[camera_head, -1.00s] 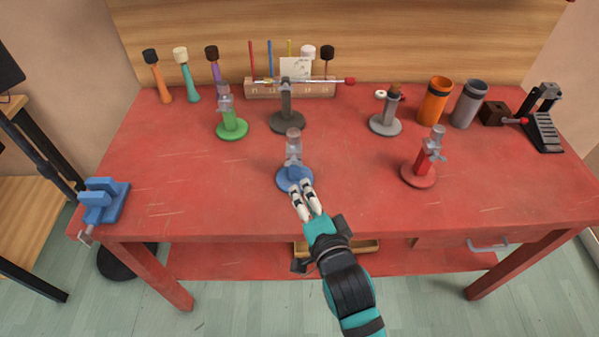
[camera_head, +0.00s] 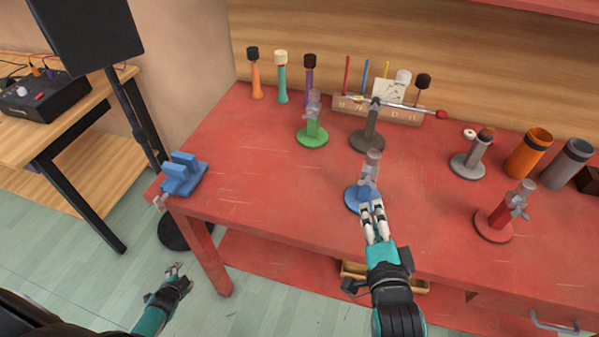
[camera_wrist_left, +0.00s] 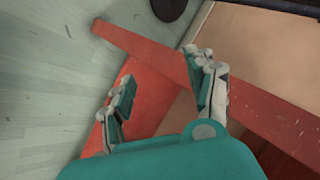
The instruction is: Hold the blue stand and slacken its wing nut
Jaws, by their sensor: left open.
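The blue stand (camera_head: 351,203) stands upright on the red table (camera_head: 270,180), with a round blue base and a translucent grey upper part (camera_head: 373,160). Its wing nut is too small to make out. My right gripper (camera_head: 373,204) reaches it from the front, fingertips at its lower part. The fingers lie close together and hide part of the base; whether they are closed on it is unclear. My left gripper (camera_head: 176,267) is open and empty, off the table's front left corner at lower left. Its spread fingers show in the left wrist view (camera_wrist_left: 165,68).
A blue vise (camera_head: 184,175) sits at the table's left corner. Green (camera_head: 313,138), grey (camera_head: 369,140) and red (camera_head: 494,224) stands surround the blue one. A black speaker (camera_head: 85,30) on a pole stands left.

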